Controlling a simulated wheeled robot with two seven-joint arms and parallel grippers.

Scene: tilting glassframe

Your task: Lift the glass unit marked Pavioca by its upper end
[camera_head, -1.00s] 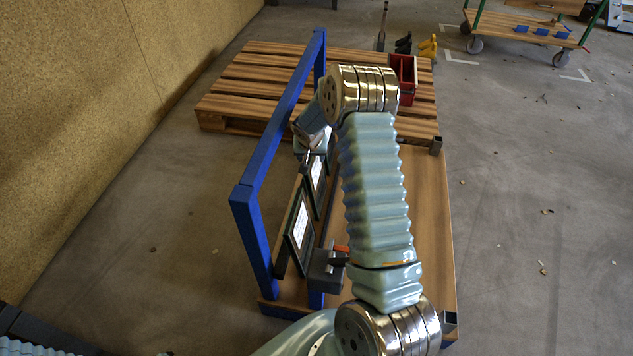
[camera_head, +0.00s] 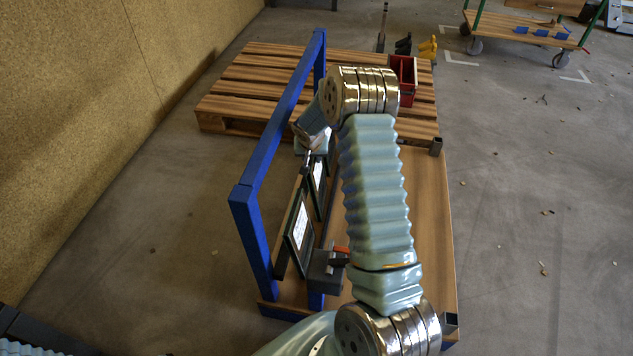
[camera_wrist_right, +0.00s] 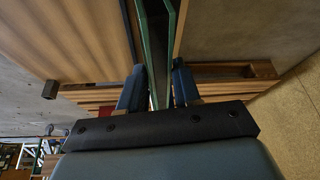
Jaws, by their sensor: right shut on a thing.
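Two dark-edged glass units with white labels lean in the blue frame (camera_head: 248,182) in the head view: a nearer one (camera_head: 297,228) and a farther one (camera_head: 318,176). The label print is too small to read, so I cannot tell which is marked Pavioca. My right gripper (camera_head: 308,153) is at the upper part of the farther unit, partly hidden by my own wrist. In the right wrist view, my right gripper (camera_wrist_right: 158,88) is shut on a glass unit (camera_wrist_right: 158,55), with its greenish edge between the two blue fingers. My left gripper is out of view.
The blue frame stands on a wooden base (camera_head: 430,205) with short metal posts. A dark clamp-like block (camera_head: 326,270) sits at the near unit. A pallet (camera_head: 250,90) with a red bin (camera_head: 404,78) lies behind. The tan wall (camera_head: 90,110) is left; floor at right is largely clear.

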